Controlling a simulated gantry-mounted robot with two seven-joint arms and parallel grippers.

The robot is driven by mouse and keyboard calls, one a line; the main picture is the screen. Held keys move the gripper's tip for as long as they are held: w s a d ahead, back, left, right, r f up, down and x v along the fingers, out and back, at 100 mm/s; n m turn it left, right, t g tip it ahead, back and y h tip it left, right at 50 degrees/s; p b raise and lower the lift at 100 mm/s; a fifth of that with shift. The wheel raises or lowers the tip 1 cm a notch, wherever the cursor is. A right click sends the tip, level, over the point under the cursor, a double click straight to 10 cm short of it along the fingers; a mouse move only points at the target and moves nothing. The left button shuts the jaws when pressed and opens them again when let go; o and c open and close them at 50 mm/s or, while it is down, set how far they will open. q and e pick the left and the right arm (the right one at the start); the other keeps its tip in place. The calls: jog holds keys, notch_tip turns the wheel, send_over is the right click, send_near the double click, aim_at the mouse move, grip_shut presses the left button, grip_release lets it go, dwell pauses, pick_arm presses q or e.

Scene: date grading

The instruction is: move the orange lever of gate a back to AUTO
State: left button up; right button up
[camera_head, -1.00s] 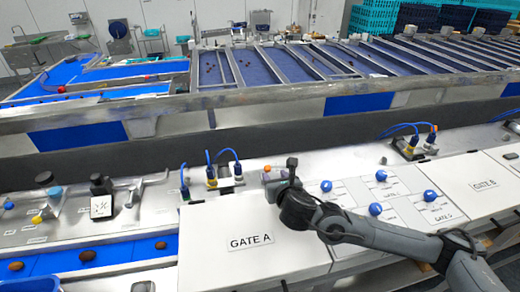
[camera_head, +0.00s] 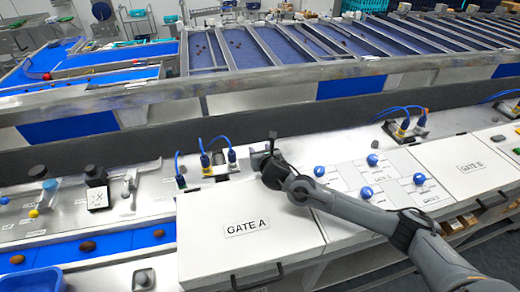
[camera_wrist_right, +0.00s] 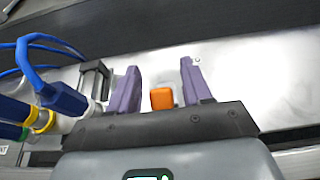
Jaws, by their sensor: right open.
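The orange lever (camera_wrist_right: 162,98) shows in the right wrist view as a small orange block between the two purple fingers of my right gripper (camera_wrist_right: 158,78). The fingers are open, with gaps on both sides of the lever. In the head view my right gripper (camera_head: 268,156) is at the back edge of the white GATE A box (camera_head: 215,262) and hides the lever. The lever's position marks cannot be read. My left gripper is not in view.
Blue cables with yellow connectors (camera_head: 204,160) stand just left of my right gripper; they also show in the wrist view (camera_wrist_right: 60,98). Blue knobs (camera_head: 366,192) sit on the panel to the right. A dark rail (camera_head: 330,118) runs behind. A black handle (camera_head: 258,278) is on the GATE A front.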

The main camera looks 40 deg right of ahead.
jog(key=shift+w+d+f, duration=0.1)
jog(key=shift+w, duration=0.05)
grip_shut()
jog(key=shift+w, duration=0.15)
dwell(0.4)
